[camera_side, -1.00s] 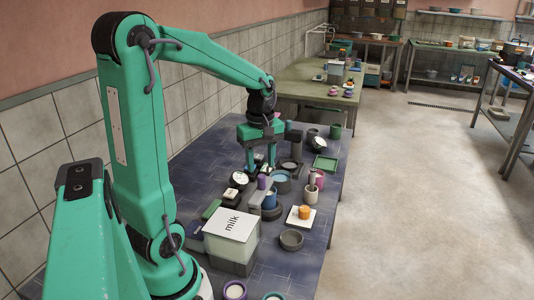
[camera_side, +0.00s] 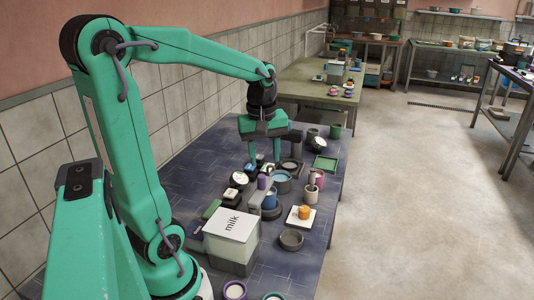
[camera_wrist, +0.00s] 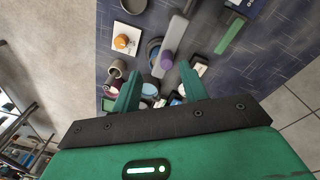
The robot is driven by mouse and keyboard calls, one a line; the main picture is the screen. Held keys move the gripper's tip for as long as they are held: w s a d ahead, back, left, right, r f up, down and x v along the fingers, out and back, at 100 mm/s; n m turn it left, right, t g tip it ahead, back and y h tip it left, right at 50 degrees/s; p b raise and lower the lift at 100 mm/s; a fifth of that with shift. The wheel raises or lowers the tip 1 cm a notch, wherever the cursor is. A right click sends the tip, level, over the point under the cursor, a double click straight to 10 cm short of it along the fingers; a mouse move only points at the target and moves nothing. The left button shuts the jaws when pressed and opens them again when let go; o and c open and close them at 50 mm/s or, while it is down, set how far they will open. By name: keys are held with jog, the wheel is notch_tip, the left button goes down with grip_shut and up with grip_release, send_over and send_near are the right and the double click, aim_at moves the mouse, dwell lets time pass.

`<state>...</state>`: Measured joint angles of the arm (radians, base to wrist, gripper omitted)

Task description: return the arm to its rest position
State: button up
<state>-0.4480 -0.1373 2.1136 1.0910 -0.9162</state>
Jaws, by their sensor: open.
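My gripper (camera_side: 264,152) hangs from my green arm over the far half of the dark blue table (camera_side: 190,165), fingers pointing down. In the wrist view my gripper (camera_wrist: 158,92) shows two green fingers spread apart with nothing held between them. Below and beyond the fingertips are small cups and dark items. The fingers hide part of them, and I cannot tell the exact gap between fingertips and table.
An orange item sits on a white square (camera_side: 299,217), beside a grey bowl (camera_side: 291,240). A green tray (camera_side: 325,163) lies at the table's right edge. The wall runs along the left.

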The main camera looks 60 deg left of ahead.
jog(key=s+d+r+m+t, duration=0.1)
jog(key=s+d+m+t, duration=0.1)
jog(key=d+m, duration=0.5)
jog(key=s+d+r+m+t, duration=0.1)
jog(key=s+d+m+t, duration=0.1)
jog(key=s+d+m, duration=0.2)
jog(key=d+m, duration=0.3)
jog(key=m, duration=0.1)
jog(key=shift+s+r+m+t, duration=0.25)
jog(key=shift+r+m+t, duration=0.05)
jog(key=shift+t, duration=0.1)
